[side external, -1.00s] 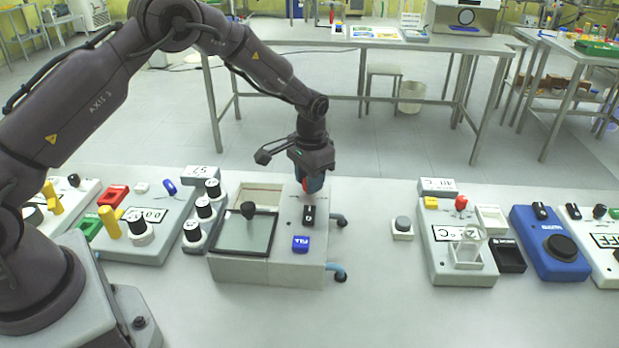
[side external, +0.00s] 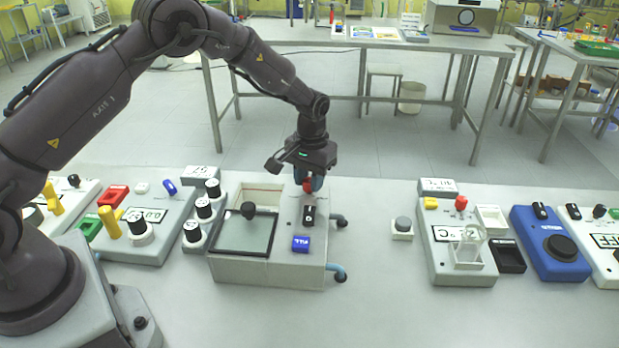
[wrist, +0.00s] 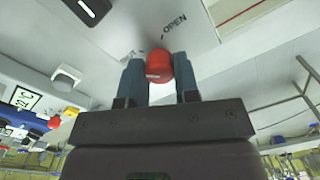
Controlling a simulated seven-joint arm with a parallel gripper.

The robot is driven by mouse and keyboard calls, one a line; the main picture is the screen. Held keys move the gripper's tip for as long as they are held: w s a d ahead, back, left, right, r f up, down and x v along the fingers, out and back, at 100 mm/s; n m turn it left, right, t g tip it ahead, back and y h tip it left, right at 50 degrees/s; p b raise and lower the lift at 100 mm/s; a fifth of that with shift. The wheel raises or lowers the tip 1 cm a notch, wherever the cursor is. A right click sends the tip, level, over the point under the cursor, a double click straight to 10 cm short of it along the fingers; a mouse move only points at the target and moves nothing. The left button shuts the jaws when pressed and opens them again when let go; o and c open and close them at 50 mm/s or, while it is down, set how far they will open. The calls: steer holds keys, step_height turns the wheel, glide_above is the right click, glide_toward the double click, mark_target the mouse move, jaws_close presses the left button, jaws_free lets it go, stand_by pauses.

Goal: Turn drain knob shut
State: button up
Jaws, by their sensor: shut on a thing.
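The red drain knob (wrist: 158,63) sits on the top of the grey-white reactor box, with a white mark on its side. The word OPEN is printed beside it in the wrist view. My gripper (wrist: 160,72) has one blue finger on each side of the knob and is shut on it. In the side view my gripper (side external: 308,181) points down at the back right of the reactor box (side external: 290,272), and a little of the red knob (side external: 307,187) shows below the fingers. I cannot tell the knob's exact angle.
A black switch (side external: 309,214) and a blue button (side external: 301,244) stand in front of the knob. A glass lid with a black handle (side external: 248,210) is at left. The table to the right is clear up to a grey button (side external: 402,226).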

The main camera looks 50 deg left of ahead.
mark_target(301, 199)
steer(key=o, duration=0.9)
steer(key=shift+o, duration=0.2)
step_height(301, 199, up, 13)
steer(key=shift+d, duration=0.25)
steer(key=shift+w, duration=0.1)
steer(key=s+d+r+m+t, duration=0.1)
steer(key=s+r, duration=0.3)
steer(key=s, duration=0.6)
steer(key=s+r+m+t, duration=0.1)
steer(key=s+r+t, duration=0.2)
steer(key=s, duration=0.7)
steer(key=s+d+r+m+t, duration=0.1)
steer(key=s+r, duration=0.5)
steer(key=s, duration=0.4)
steer(key=shift+d+r+m+t, duration=0.15)
steer(key=shift+d+m+t, duration=0.15)
steer(key=shift+m+t, duration=0.1)
